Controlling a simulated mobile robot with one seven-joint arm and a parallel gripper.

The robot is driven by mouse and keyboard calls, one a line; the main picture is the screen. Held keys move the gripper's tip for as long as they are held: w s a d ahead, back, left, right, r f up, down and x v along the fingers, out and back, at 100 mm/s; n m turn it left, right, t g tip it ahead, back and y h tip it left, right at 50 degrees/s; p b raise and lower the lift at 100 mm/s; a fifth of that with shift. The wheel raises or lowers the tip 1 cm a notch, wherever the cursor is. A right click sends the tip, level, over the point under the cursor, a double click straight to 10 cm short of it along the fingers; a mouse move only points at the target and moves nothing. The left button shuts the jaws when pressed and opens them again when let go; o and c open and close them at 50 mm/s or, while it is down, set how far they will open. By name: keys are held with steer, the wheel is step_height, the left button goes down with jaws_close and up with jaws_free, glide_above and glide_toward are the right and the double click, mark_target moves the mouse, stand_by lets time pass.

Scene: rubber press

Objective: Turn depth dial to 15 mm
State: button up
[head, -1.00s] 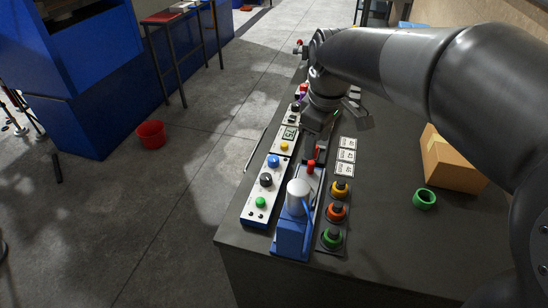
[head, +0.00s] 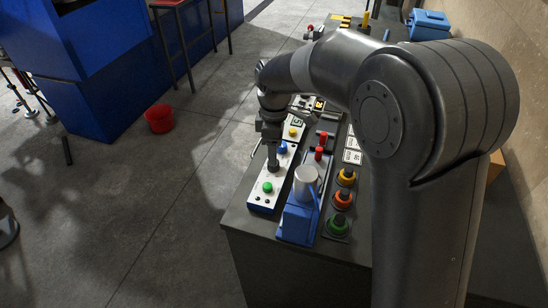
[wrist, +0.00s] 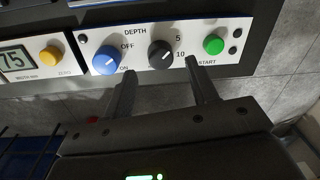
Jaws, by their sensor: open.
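The depth dial (wrist: 161,54) is a black knob on a white panel (wrist: 88,42), with 5 and 10 printed at its right. Its exact pointer setting is too small to read surely. My gripper (wrist: 160,66) is open, with one finger on each side just below the dial in the wrist view; I cannot tell if they touch it. In the head view my gripper (head: 272,160) hangs over the panel (head: 257,200) and hides the dial. A blue OFF/ON knob (wrist: 107,59) is left of the dial and a green START button (wrist: 213,44) is right.
A yellow button (wrist: 50,54) and a display (wrist: 15,61) are further left on the panel row. A blue press with a white cylinder (head: 305,180) stands right of the panel. Yellow, orange and green round parts (head: 342,200) line up beyond it. A red bucket (head: 159,119) is on the floor.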

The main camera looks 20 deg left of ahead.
steer(key=shift+s+f, duration=0.1)
steer(key=shift+f, duration=1.8)
steer(key=shift+c, duration=0.5)
steer(key=c, duration=0.9)
